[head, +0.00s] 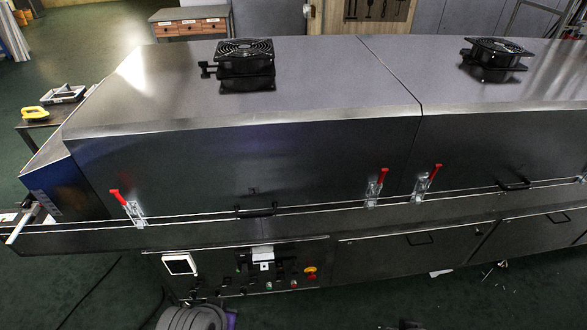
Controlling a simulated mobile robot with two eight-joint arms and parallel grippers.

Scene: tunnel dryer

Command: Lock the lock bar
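The tunnel dryer's long metal hood (260,90) spans the view and is down on its lower body. Along its front seam are red-handled toggle latches: a left one (128,208), a middle one (376,187) and a right one (426,183). Their red handles point up; the left one leans to the left and the other two lean slightly right. I cannot tell which part is the lock bar or whether any latch is locked. Neither of my grippers is in view.
Black handles (256,211) sit on the hood's front. Below is a control panel (250,270) with a screen and a red-yellow stop button (310,272). Two black fans (245,62) (494,57) stand on top. A small table (40,125) holds a yellow tool at left.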

